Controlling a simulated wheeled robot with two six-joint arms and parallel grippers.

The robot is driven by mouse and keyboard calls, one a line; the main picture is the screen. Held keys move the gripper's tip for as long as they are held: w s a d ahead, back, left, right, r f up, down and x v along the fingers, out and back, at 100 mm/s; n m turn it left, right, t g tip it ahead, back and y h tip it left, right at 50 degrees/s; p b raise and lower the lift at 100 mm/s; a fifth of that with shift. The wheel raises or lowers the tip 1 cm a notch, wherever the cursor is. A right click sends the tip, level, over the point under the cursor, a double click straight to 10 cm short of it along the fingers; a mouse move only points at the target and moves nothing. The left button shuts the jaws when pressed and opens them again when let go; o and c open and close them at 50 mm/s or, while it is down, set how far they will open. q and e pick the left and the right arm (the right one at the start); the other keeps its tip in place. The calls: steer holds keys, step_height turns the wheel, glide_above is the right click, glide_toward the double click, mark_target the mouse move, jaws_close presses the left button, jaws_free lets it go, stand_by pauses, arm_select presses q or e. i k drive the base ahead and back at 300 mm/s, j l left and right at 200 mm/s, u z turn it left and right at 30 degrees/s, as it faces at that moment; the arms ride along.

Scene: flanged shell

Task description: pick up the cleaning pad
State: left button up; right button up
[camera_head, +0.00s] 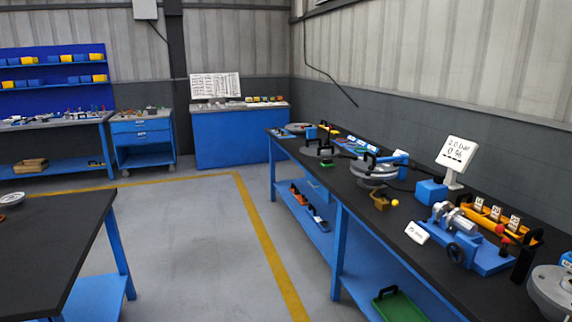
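I cannot make out the cleaning pad for certain. A small green item (326,164) lies near the left edge of the long right-hand workbench (385,222), but it is too small to tell what it is. Neither of my grippers is in view.
The right bench carries flanged metal parts (373,170), a blue fixture (482,250), a yellow tray (490,222) and a display (457,153). A green tray (398,306) sits on its lower shelf. A dark table (55,235) stands at left. The floor (190,240) between is clear.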

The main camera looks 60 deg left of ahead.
mark_target(327, 163)
steer(key=u, duration=1.6)
steer(key=i+j+u, duration=0.1)
steer(key=i+u, duration=0.35)
steer(key=i, duration=1.45)
